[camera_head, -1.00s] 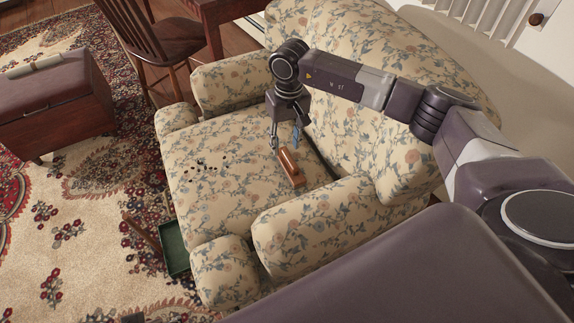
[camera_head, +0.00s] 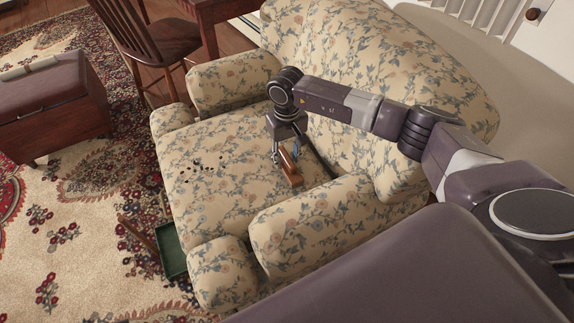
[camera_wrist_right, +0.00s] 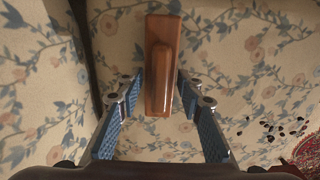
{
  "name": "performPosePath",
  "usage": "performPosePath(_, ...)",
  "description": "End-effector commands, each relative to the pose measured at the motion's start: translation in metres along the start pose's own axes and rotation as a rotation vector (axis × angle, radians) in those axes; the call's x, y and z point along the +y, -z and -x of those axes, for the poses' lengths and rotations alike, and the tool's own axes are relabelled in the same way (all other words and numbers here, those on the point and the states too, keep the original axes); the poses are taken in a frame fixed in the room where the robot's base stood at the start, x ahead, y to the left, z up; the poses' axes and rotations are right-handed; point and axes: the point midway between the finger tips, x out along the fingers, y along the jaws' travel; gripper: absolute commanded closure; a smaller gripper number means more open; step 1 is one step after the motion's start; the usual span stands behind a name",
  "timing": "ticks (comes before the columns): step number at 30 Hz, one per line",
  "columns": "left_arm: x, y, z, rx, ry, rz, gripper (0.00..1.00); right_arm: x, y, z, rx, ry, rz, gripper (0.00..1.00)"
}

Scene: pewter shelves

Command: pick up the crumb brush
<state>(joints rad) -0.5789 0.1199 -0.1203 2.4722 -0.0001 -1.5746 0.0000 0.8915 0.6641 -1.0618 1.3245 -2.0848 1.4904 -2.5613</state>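The crumb brush (camera_head: 291,170) is a brown wooden block with a raised handle, lying on the seat of the floral armchair (camera_head: 215,205). My right gripper (camera_head: 285,157) is over the far end of the brush, pointing down. In the right wrist view, the brush (camera_wrist_right: 161,65) lies lengthwise between the two blue-padded fingers (camera_wrist_right: 160,95). The fingers are spread on either side with small gaps to the brush, so the gripper is open. My left gripper is not in view.
Dark crumbs (camera_head: 207,165) lie scattered on the seat, left of the brush. The padded armrest (camera_head: 310,225) and the chair back (camera_head: 350,75) flank the brush. A green tray (camera_head: 172,252) is beside the chair. A purple-topped ottoman (camera_head: 50,100) stands at left.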

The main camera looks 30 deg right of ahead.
Motion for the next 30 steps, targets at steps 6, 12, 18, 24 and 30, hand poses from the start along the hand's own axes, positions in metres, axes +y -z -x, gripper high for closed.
performPosePath(6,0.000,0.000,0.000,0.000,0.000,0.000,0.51,0.000,0.000,0.000,0.000,0.000,0.000,0.92)
performPosePath(12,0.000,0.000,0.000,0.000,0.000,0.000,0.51,0.000,0.000,0.001,0.001,0.001,0.000,1.00)
performPosePath(18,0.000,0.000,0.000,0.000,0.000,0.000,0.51,0.000,0.000,0.001,0.001,0.001,0.000,1.00)
performPosePath(24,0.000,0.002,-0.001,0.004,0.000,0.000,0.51,0.000,0.001,0.013,0.004,0.001,0.001,1.00)
performPosePath(30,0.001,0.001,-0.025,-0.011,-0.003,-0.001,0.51,0.000,0.002,0.046,0.006,0.000,0.000,1.00)
